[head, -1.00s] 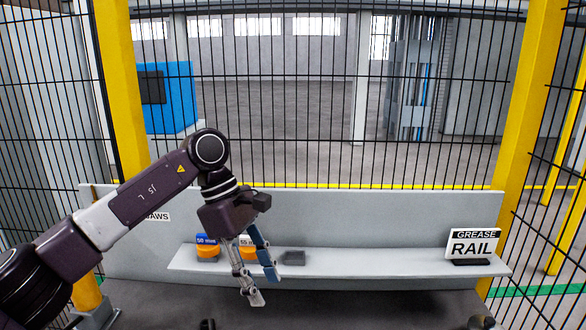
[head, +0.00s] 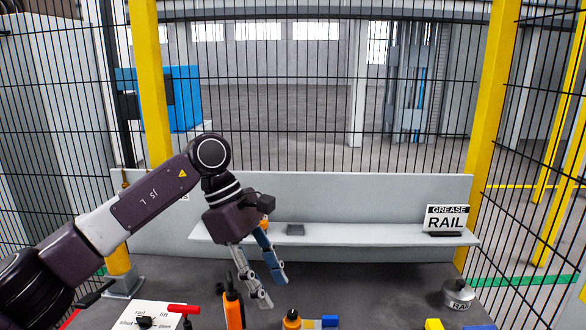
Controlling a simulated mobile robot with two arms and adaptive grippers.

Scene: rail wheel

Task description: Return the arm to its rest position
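My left arm comes in from the left. Its dark purple wrist and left gripper (head: 272,290) hang near the middle, over the grey bench (head: 380,285). The two fingers point down and slightly right, apart, with nothing visible between them. The gripper is in front of the grey shelf (head: 350,235) and hides part of it. An orange bottle with a black top (head: 233,308) stands just left of the fingertips in the picture. My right gripper is not in view.
The bench's near side holds a labelled panel (head: 150,315), a red-handled item (head: 184,310), another orange bottle (head: 292,320) and a metal can (head: 458,293). Black mesh fencing (head: 300,120) stands behind.

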